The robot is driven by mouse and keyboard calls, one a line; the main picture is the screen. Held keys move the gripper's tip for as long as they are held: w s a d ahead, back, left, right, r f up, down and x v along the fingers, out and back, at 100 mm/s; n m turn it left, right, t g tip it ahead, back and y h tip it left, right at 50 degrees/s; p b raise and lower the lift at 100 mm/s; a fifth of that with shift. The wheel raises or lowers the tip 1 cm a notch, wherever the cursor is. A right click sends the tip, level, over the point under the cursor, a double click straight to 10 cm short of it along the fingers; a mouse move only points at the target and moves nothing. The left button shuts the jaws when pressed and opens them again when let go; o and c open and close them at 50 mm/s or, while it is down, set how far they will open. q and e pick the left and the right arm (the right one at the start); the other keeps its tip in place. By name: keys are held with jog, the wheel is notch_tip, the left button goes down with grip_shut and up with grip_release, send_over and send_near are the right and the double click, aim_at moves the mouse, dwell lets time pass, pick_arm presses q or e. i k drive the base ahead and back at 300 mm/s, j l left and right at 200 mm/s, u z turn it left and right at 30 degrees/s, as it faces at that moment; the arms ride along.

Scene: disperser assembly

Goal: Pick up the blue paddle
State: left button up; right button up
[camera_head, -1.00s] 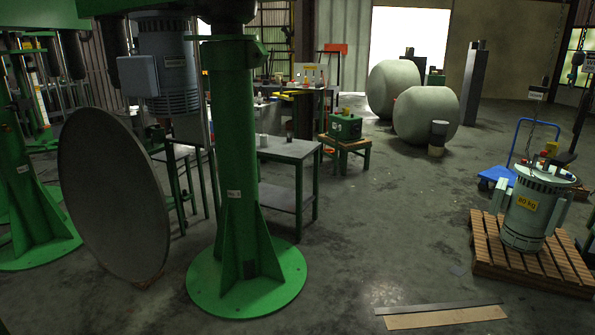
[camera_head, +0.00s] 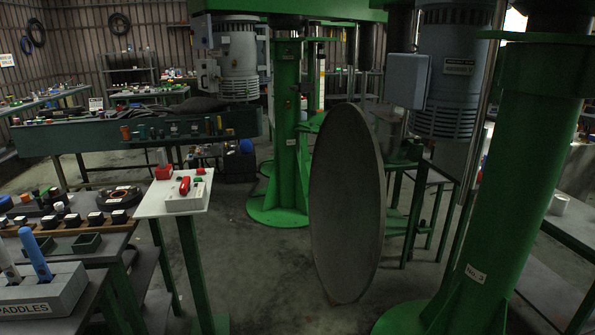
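The blue paddle (camera_head: 35,254) stands upright, slightly tilted, in a grey block holder labelled PADDLES (camera_head: 48,296) at the lower left of the head view. A pale grey paddle (camera_head: 8,262) stands to its left in the same holder, partly cut off by the picture's edge. The holder rests on a dark table at the left. Neither of my grippers shows in this view.
A white-topped stand (camera_head: 150,204) with a red and white control box (camera_head: 188,196) is right of the paddle table. A large grey disc (camera_head: 346,204) stands upright mid-picture, near a green column (camera_head: 510,170). Bare floor lies between stand and disc.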

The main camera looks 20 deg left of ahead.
aim_at(28, 240)
jog(key=i+u, duration=0.2)
jog(key=u, duration=0.25)
jog(key=i+u, duration=0.25)
jog(key=u, duration=0.2)
jog(key=i+u, duration=0.2)
jog(key=u, duration=0.25)
jog(key=i+l+u, duration=0.15)
jog(key=u, duration=0.3)
jog(key=i+l+u, duration=0.2)
jog(key=u, duration=0.25)
